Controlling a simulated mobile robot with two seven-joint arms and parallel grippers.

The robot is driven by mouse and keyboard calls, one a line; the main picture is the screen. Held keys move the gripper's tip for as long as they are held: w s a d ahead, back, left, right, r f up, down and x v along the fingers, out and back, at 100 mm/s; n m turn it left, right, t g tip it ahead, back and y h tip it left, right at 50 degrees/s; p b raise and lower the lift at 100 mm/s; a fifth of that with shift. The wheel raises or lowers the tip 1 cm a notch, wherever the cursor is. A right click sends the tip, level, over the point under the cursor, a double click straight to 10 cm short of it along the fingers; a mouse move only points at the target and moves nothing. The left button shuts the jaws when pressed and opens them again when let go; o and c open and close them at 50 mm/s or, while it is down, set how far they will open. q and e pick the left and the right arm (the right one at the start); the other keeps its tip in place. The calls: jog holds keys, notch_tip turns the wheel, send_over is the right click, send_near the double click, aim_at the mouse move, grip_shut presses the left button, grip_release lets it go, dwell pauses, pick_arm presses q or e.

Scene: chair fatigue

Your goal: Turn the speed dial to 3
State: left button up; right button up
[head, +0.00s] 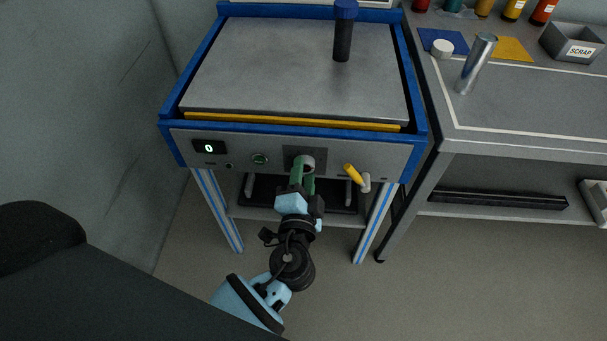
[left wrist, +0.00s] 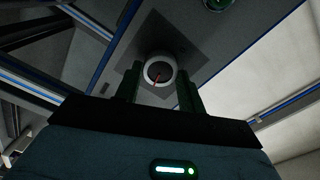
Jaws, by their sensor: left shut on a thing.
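The speed dial (head: 308,163) is a pale round knob on the dark square plate of the grey front panel. In the left wrist view the dial (left wrist: 159,71) shows a white rim, a dark face and a red pointer line. My left gripper (head: 303,172) is shut on the dial, with its green fingers on either side of it; the fingers also show in the left wrist view (left wrist: 160,88). The numbers around the dial are too dark to read. The display (head: 209,148) on the panel reads 0. My right gripper is not in view.
A green button (head: 260,159) sits left of the dial and a yellow lever (head: 353,174) right of it. A dark cylinder with a blue cap (head: 343,35) stands on the machine's plate. A grey bench (head: 520,135) with a metal cylinder (head: 476,64) is at the right.

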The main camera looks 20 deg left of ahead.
pick_arm(q)
jog(key=o, duration=1)
jog(key=b+v, duration=0.1)
jog(key=v, duration=0.6)
jog(key=shift+s+d, duration=0.15)
jog(key=shift+s, duration=0.25)
